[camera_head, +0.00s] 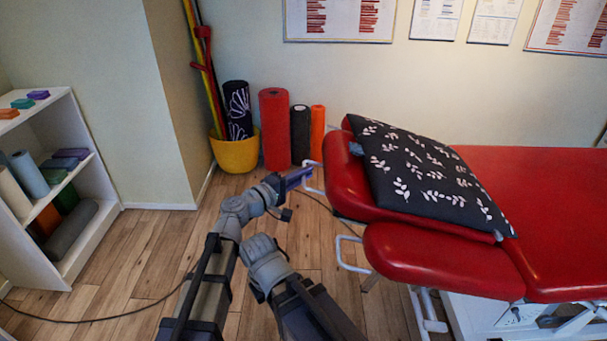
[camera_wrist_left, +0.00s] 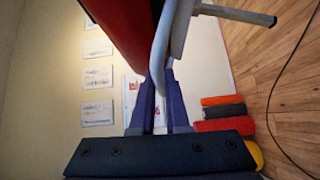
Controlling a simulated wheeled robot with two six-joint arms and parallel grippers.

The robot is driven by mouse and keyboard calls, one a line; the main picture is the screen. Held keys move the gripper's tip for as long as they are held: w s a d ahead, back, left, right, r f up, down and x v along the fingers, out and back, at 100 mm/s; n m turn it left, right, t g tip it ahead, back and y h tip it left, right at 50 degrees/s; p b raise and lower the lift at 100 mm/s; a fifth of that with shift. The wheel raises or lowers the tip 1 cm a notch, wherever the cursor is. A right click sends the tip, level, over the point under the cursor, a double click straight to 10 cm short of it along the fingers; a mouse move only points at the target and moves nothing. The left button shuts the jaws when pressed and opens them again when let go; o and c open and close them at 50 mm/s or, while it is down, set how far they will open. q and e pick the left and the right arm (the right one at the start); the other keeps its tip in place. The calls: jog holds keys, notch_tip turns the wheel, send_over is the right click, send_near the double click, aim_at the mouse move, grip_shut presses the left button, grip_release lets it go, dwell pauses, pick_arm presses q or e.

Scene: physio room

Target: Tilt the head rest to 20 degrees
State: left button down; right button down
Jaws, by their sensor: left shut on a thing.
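The red padded head rest (camera_head: 345,180) is at the left end of the red treatment table, tilted up, with a dark leaf-patterned pillow on it. A white bar handle (camera_head: 311,190) sticks out from its end. My left gripper (camera_head: 300,175) is at this handle, its blue fingers shut on it. In the left wrist view the white bar (camera_wrist_left: 161,50) runs down between the two fingers (camera_wrist_left: 161,80), beside the red pad edge (camera_wrist_left: 118,30). The exact contact is partly hidden. My right gripper is not in view.
A lower red arm pad (camera_head: 440,262) with a second white handle (camera_head: 345,255) is just in front. A yellow bucket (camera_head: 236,154) and upright foam rollers (camera_head: 273,130) stand by the wall. A white shelf (camera_head: 95,225) is at left. A cable crosses the wooden floor.

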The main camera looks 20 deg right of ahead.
pick_arm(q)
jog(key=shift+d+r, duration=0.15)
jog(key=shift+r, duration=0.25)
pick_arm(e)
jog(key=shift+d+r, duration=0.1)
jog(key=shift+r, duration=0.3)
pick_arm(q)
jog(key=c, duration=0.9)
grip_release()
jog(key=v, duration=0.8)
jog(key=shift+w+f, duration=0.1)
jog(key=shift+f, duration=0.05)
